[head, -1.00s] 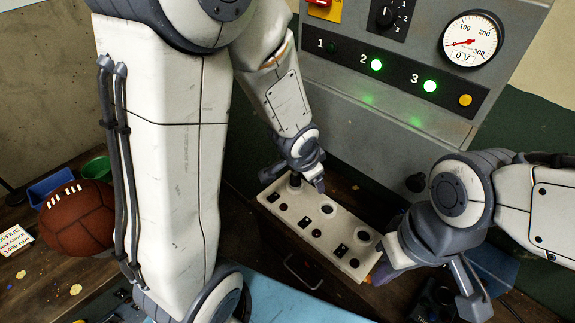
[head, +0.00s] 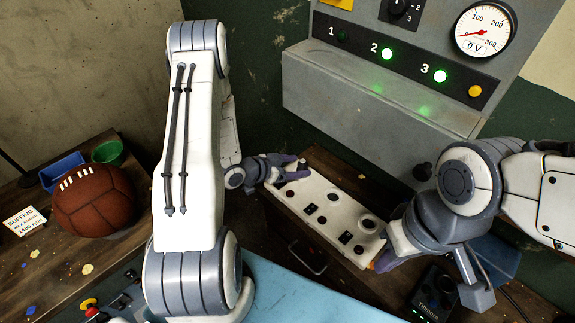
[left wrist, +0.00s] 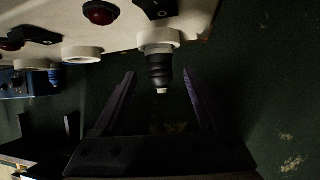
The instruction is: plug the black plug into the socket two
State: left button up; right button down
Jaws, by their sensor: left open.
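The white socket panel (head: 322,213) lies in the middle of the head view with round sockets along it; the middle socket (head: 333,196) and right socket (head: 367,225) look empty from above. In the left wrist view the black plug (left wrist: 159,72) sticks out of the white ring of the nearest socket (left wrist: 158,38). My left gripper (left wrist: 159,76) is open, one finger on either side of the black plug, with gaps visible. In the head view my left gripper (head: 296,169) covers the panel's left end. My right gripper (head: 384,262) is at the panel's right end; its jaws are unclear.
The grey cabinet (head: 380,115) with lamps two and three lit green stands behind the panel. A brown ball (head: 93,200), blue box (head: 62,170) and green cup (head: 108,153) are at left.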

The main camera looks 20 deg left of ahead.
pick_arm(q)
jog(key=p+x, duration=0.1)
jog(key=x, duration=0.5)
jog(key=shift+c, duration=0.2)
jog(key=shift+r, duration=0.1)
grip_shut()
jog(key=shift+r+p, duration=1.75)
jog(key=shift+r, duration=0.55)
